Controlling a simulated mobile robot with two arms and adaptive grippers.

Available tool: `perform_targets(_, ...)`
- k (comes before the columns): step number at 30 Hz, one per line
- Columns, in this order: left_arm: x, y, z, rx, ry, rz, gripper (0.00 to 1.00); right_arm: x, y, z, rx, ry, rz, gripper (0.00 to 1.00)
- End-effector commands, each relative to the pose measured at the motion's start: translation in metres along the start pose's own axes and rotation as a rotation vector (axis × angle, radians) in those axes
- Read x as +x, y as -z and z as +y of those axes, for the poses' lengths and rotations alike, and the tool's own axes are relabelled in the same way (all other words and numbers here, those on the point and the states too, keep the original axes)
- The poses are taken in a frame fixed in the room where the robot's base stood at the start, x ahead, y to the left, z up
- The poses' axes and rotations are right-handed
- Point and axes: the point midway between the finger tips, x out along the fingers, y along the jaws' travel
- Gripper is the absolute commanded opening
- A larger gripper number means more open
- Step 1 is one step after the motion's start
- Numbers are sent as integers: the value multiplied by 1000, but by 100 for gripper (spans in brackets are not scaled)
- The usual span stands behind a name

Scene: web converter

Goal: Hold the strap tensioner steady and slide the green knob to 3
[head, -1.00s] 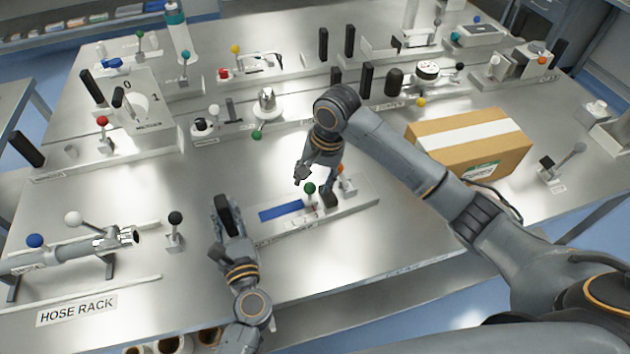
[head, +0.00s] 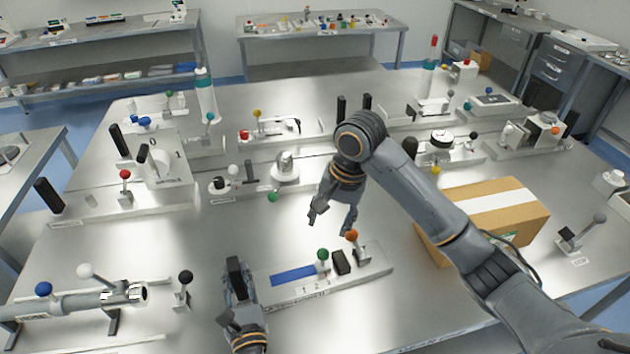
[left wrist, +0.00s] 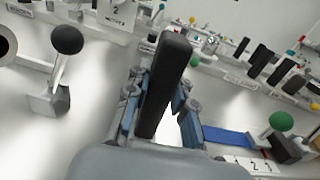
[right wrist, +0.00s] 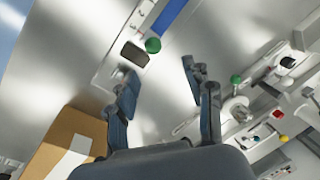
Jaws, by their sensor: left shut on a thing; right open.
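The strap tensioner is a pale grey base (head: 376,268) with a blue strip (head: 293,274) along it. Its green knob (head: 323,255) stands at the right end of the strip, by the high end of the 1-2-3 scale (left wrist: 252,162); its exact mark is hard to read. A black block (head: 341,262) sits just right of the knob. My left gripper (head: 238,292) is shut on the black upright handle (left wrist: 165,80) at the base's left end. My right gripper (head: 330,223) is open and empty, behind and above the green knob, apart from it. The right wrist view also shows the knob (right wrist: 153,45).
An orange-knobbed lever (head: 351,237) stands at the base's right end. A cardboard box (head: 490,210) lies right, beneath my right arm. A black-knobbed lever (head: 185,278) and a hose rack pipe (head: 70,305) are left. Other fixtures line the back; bare table lies behind the tensioner.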

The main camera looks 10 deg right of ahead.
Motion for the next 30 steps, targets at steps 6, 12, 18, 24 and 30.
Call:
perform_targets(6, -3, 9, 2, 4, -2, 21, 0, 0, 0, 0, 0, 0, 0, 52)
perform_targets(12, -3, 5, 2, 5, 0, 21, 0, -1, 0, 0, 0, 0, 0, 52)
perform_targets(18, -3, 4, 2, 6, -1, 19, 0, -1, 0, 0, 0, 0, 0, 52)
perform_targets(24, -2, 2, 1, 5, -1, 15, 50, -1, 0, 0, 0, 0, 0, 52)
perform_targets(30, -1, 0, 1, 3, 0, 11, 50, -1, 0, 0, 0, 0, 0, 52)
